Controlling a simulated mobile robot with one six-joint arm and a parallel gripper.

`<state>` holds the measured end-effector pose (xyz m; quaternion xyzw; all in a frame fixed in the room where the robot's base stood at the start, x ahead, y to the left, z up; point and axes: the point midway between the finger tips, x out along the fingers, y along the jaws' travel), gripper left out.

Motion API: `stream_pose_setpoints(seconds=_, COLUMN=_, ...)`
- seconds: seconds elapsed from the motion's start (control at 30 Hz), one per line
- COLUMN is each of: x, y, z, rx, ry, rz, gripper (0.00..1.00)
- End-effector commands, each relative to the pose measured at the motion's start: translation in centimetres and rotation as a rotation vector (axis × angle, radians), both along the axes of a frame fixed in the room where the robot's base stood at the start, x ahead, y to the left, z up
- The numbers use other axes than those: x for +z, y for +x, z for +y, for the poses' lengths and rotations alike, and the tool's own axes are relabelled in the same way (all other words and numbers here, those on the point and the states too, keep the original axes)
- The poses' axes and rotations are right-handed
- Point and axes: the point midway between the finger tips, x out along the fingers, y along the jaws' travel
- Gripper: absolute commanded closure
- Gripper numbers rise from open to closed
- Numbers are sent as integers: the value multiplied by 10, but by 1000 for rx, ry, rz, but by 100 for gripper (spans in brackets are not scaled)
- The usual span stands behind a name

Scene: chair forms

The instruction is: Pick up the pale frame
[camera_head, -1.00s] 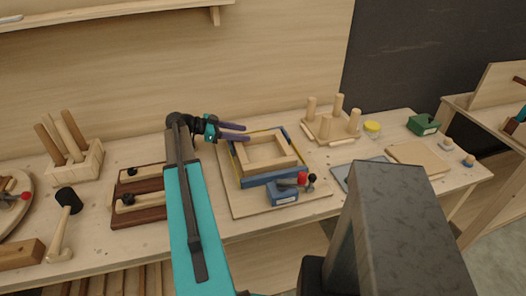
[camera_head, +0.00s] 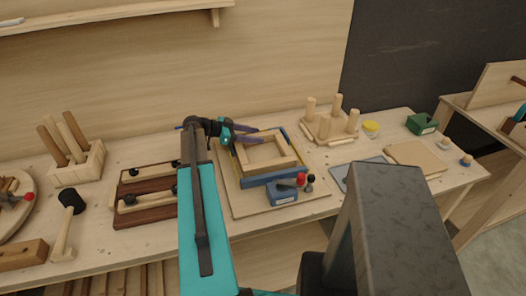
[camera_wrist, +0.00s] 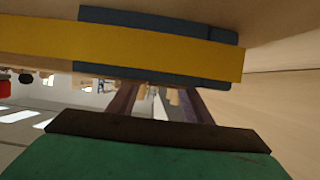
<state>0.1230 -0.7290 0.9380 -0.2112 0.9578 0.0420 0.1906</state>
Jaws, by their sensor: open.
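The pale frame (camera_head: 287,161) is a square of light wood with an open middle. In the head view it sits on a larger blue and yellow frame (camera_head: 268,179) on a wooden board. My gripper (camera_head: 262,135) is open, its two purple fingers at the back left of the pale frame and seeming to overlap its back edge. I cannot tell whether they touch it. The wrist view shows the dark fingers (camera_wrist: 158,105) apart, with a yellow bar (camera_wrist: 130,45) and blue pieces (camera_wrist: 165,18) close in front; the pale frame is not clear there.
A blue clamp (camera_head: 283,192) with red and black knobs stands at the stack's front edge. A peg stand (camera_head: 330,128) is to the right behind. A dark wood piece with knobs (camera_head: 145,205) lies to the left. The wall is close behind the bench.

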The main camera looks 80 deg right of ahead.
Motion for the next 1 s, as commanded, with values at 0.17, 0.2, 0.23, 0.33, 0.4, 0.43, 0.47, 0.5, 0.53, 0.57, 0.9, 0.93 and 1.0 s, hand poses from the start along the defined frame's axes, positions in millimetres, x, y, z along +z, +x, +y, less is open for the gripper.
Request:
stream_pose_setpoints(seconds=0.17, x=-5, y=-13, z=-6, rx=0, ry=1, rz=0, gripper=55)
stream_pose_setpoints(seconds=0.2, x=-6, y=-13, z=-6, rx=0, ry=1, rz=0, gripper=55)
stream_pose_setpoints(seconds=0.23, x=-6, y=-14, z=-6, rx=0, ry=1, rz=0, gripper=55)
stream_pose_setpoints(seconds=0.33, x=-7, y=-14, z=-7, rx=1, ry=0, rz=0, gripper=55)
stream_pose_setpoints(seconds=0.4, x=-6, y=-14, z=-7, rx=1, ry=0, rz=0, gripper=55)
stream_pose_setpoints(seconds=0.43, x=-6, y=-14, z=-7, rx=1, ry=0, rz=0, gripper=55)
stream_pose_setpoints(seconds=0.47, x=-6, y=-13, z=-7, rx=1, ry=0, rz=0, gripper=55)
stream_pose_setpoints(seconds=0.5, x=-6, y=-14, z=-6, rx=1, ry=0, rz=0, gripper=55)
stream_pose_setpoints(seconds=0.53, x=-6, y=-13, z=-7, rx=1, ry=0, rz=0, gripper=55)
stream_pose_setpoints(seconds=0.57, x=-6, y=-13, z=-7, rx=1, ry=0, rz=0, gripper=55)
stream_pose_setpoints(seconds=0.9, x=-6, y=-13, z=-6, rx=2, ry=0, rz=0, gripper=80)
stream_pose_setpoints(seconds=0.93, x=-6, y=-13, z=-6, rx=2, ry=0, rz=0, gripper=85)
stream_pose_setpoints(seconds=1.0, x=-6, y=-13, z=-6, rx=2, ry=0, rz=0, gripper=97)
